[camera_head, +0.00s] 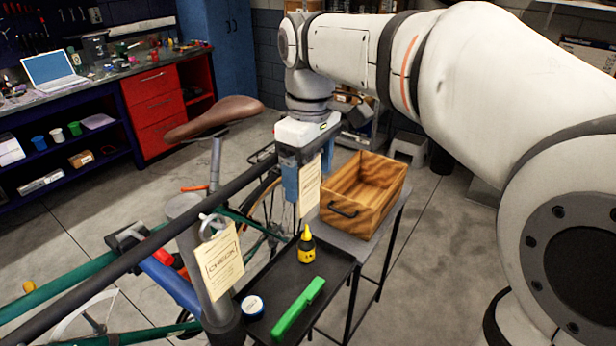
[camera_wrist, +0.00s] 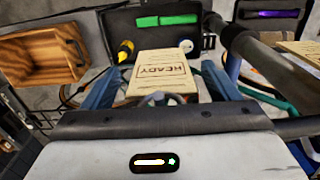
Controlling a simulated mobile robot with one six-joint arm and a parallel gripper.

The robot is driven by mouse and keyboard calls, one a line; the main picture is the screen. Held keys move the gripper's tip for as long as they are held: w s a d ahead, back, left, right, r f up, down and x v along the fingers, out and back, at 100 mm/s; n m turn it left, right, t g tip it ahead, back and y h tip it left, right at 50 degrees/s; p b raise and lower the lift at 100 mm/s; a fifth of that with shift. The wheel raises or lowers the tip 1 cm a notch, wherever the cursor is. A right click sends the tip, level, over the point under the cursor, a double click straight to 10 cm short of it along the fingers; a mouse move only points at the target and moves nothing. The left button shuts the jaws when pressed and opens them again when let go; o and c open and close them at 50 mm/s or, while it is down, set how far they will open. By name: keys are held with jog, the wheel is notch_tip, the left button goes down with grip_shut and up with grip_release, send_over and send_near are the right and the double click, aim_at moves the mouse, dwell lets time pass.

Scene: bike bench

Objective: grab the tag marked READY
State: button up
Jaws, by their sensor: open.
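The cream tag marked READY (camera_wrist: 160,73) hangs between the two blue fingers of my gripper (camera_wrist: 160,88) in the wrist view, with space on both sides. In the head view the same tag (camera_head: 309,190) shows edge-on beside my gripper (camera_head: 292,185), its print too small to read. My gripper is open, pointing down, and not closed on the tag. A second cream tag marked CHECK (camera_head: 221,263) hangs lower left by the bike stand; part of it shows at the right of the wrist view (camera_wrist: 301,51).
A dark tray (camera_head: 275,275) below holds a yellow bottle (camera_head: 306,247), a green tool (camera_head: 298,308) and a round blue-rimmed roll (camera_head: 252,305). A wooden crate (camera_head: 375,205) stands close on the right. The dark bike-stand bar (camera_head: 190,222) runs along the left.

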jog(key=c, duration=1)
jog(key=shift+c, duration=0.2)
jog(key=shift+r, duration=0.2)
